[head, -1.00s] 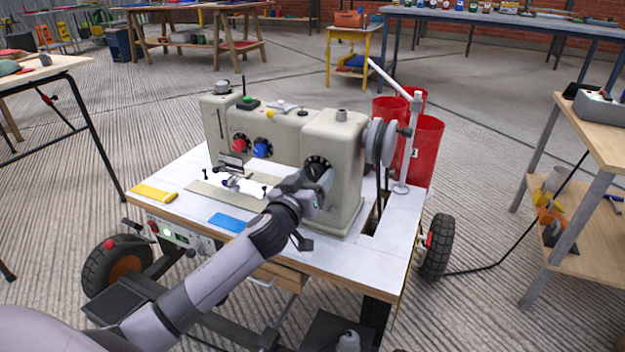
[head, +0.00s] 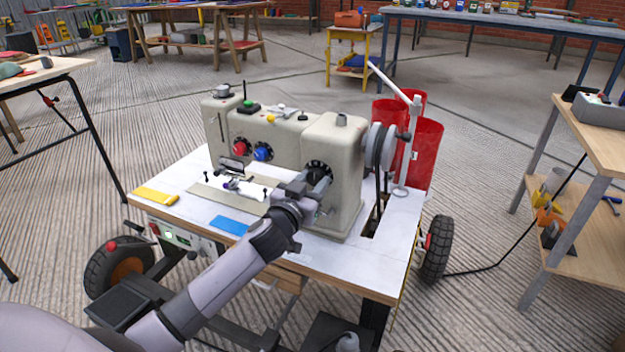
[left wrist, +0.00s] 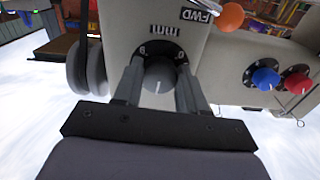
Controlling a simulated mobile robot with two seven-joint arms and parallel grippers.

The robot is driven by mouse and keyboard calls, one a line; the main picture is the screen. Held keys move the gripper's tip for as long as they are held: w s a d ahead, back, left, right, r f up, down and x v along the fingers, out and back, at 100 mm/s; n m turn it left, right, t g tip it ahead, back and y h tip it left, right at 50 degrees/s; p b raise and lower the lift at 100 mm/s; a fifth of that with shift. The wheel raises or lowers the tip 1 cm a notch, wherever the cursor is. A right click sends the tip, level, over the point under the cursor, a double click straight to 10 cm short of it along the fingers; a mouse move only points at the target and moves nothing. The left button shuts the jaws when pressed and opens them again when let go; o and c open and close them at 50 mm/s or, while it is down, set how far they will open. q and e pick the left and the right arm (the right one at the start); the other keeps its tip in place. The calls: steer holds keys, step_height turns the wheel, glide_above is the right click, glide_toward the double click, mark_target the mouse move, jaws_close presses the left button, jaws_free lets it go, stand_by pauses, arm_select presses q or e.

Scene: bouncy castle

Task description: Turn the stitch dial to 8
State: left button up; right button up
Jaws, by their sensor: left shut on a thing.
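The sewing machine (head: 335,140) stands on a white-topped wheeled table. Its stitch dial (head: 318,168) is a dark knob on a black numbered plate on the front of the right-hand housing. In the left wrist view the grey knob (left wrist: 159,76) has a white pointer line, and the plate is labelled "mm". Few numbers can be read, as the fingers cover parts of the plate. My left gripper (head: 306,186) is shut on the knob, one finger on each side, and it also shows in the left wrist view (left wrist: 160,88). My right gripper is not in view.
A red dial (head: 240,148) and a blue dial (head: 263,151) sit left of the stitch dial. The handwheel (head: 381,146) is at the machine's right side. A yellow item (head: 155,195) and a blue pad (head: 230,225) lie on the tabletop. Red bins (head: 424,152) stand behind.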

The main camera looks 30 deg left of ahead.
arm_select(q)
steer(key=shift+r+m+p, duration=0.1)
steer(key=shift+m+p, duration=0.2)
steer(key=shift+m, duration=0.7)
steer(key=m+p, duration=0.1)
steer(key=m, duration=0.2)
steer(key=shift+a+m, duration=0.1)
steer(key=shift+m, duration=0.2)
steer(key=shift+m+p, duration=0.35)
steer(key=shift+m, duration=1.45)
steer(key=m+p, duration=0.1)
steer(key=m, duration=0.2)
steer(key=shift+m, duration=0.3)
steer(key=m, duration=0.2)
steer(key=shift+r+m+p, duration=0.1)
steer(key=shift+m+p, duration=0.2)
steer(key=shift+m, duration=0.1)
steer(key=shift+m+p, duration=0.35)
steer(key=shift+m, duration=1.85)
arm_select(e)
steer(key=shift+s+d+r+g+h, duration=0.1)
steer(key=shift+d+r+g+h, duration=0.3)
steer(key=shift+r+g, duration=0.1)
